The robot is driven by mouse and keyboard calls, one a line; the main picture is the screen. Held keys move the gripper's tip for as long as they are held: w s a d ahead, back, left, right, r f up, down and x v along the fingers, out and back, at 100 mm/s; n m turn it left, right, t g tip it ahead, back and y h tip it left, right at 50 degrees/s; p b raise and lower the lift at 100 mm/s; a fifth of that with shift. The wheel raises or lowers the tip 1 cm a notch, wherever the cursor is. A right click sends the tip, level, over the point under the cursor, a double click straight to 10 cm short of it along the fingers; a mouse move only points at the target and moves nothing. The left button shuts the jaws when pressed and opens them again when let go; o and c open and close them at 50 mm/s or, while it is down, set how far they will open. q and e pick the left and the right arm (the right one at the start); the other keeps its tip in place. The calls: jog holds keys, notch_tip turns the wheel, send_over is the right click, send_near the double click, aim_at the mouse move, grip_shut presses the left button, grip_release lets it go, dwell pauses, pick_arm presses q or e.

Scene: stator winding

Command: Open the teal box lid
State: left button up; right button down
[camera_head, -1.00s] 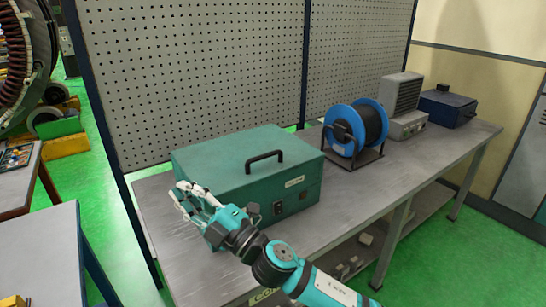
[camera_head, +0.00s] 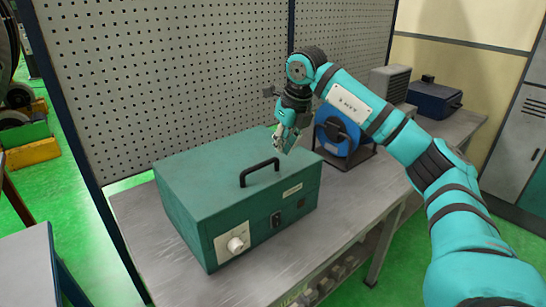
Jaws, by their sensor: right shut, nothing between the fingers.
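The teal box (camera_head: 225,205) sits on the grey workbench with its lid (camera_head: 205,170) down. A black handle (camera_head: 259,172) stands on top of the lid. The front face has a white knob, a dark switch and a small label. My right gripper (camera_head: 286,146) is shut and empty, pointing down above the back right part of the lid, just beyond the handle. I cannot tell whether its fingertips touch the lid. My left gripper is not in view.
A blue cable reel (camera_head: 341,138) stands right of the box, partly behind my right arm. A grey vented unit (camera_head: 392,82) and a dark blue box (camera_head: 434,99) are farther along the workbench (camera_head: 150,240). A perforated panel (camera_head: 170,80) rises behind the bench.

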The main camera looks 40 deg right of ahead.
aim_at(272, 178)
jog(key=p+x, duration=0.2)
jog(key=x, duration=0.6)
jog(key=shift+f, duration=0.15)
jog(key=shift+w+a+f, duration=0.1)
jog(key=shift+w+f, duration=0.05)
jog(key=shift+f, duration=0.4)
jog(key=shift+r+p, duration=0.15)
jog(key=shift+p, duration=0.15)
